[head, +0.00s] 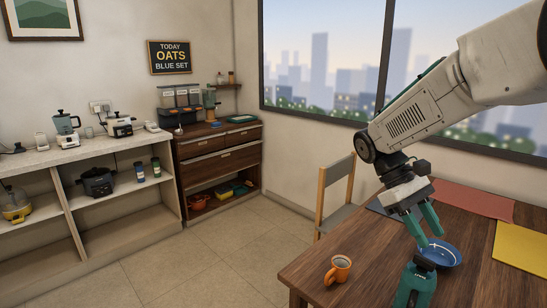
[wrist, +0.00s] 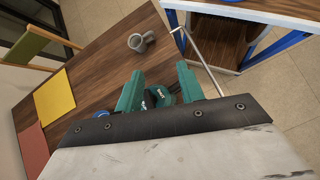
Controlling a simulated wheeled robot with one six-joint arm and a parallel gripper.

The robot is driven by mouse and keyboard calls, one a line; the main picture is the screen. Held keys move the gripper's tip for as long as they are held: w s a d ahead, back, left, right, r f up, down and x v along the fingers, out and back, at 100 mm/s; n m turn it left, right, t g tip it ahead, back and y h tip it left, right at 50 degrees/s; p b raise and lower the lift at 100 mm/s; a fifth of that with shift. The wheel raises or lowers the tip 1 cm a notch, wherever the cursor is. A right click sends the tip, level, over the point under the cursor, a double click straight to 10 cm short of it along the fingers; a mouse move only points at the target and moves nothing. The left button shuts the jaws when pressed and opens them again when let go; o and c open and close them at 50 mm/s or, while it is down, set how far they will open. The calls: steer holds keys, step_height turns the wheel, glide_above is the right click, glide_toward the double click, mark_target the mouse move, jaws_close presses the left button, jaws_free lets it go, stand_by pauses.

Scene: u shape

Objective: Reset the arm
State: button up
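My gripper (head: 428,240) hangs from my arm over the wooden table at right in the head view, its teal fingers pointing down and spread apart. In the wrist view my gripper (wrist: 160,92) also shows two separated fingers with a gap between them. A teal and dark object (head: 416,286) stands at the table's near edge, below the fingers. In the wrist view a teal object with white lettering (wrist: 160,96) shows beyond the gap, partly hidden; I see no grip on it. A blue bowl (head: 441,255) sits close behind the fingertips.
The table (head: 320,255) carries an orange mug (head: 338,270), a red mat (head: 470,200) and a yellow mat (head: 520,247). A chair (head: 335,200) stands at its far left side. Shelves (head: 110,200) and a drawer cabinet (head: 215,160) line the walls. The tiled floor between is clear.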

steer(key=s+a+r+m+t+y, duration=0.1)
steer(key=s+t, duration=0.3)
steer(key=s, duration=0.6)
steer(key=s+a+m+t+y, duration=0.4)
steer(key=s, duration=0.6)
steer(key=shift+s+r+t, duration=0.3)
steer(key=shift+s+r, duration=0.05)
steer(key=shift+r, duration=0.05)
